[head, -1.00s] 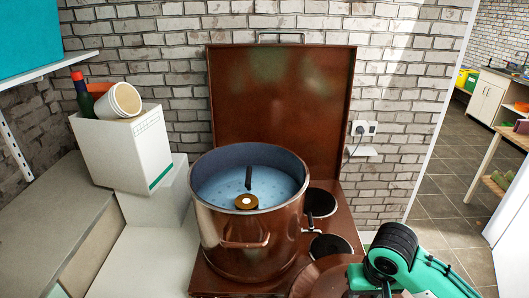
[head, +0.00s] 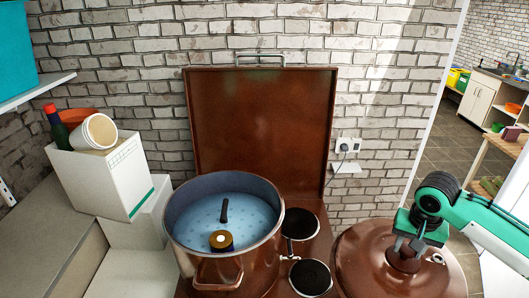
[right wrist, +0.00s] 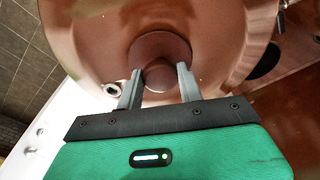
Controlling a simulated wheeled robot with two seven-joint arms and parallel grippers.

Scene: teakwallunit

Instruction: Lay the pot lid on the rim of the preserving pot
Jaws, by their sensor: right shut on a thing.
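The preserving pot (head: 262,262) is a large copper pot, upright on the brown stove, open at the top. A blue perforated disc (head: 190,222) with a black upright handle shows inside it, along with a dark and brass round piece (head: 221,240). The pot lid (head: 362,262) is a wide copper disc to the right of the pot, apart from its rim in the picture. My right gripper (head: 405,246) is shut on the lid's central knob from above. The right wrist view shows the fingers (right wrist: 158,88) either side of the knob (right wrist: 160,48). My left gripper is out of view.
The stove's raised brown cover (head: 262,130) stands behind the pot. Two black hot plates (head: 300,223) lie between pot and lid. A white box (head: 100,175) with a bottle and tub on top stands at the left. A wall socket (head: 348,145) is behind.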

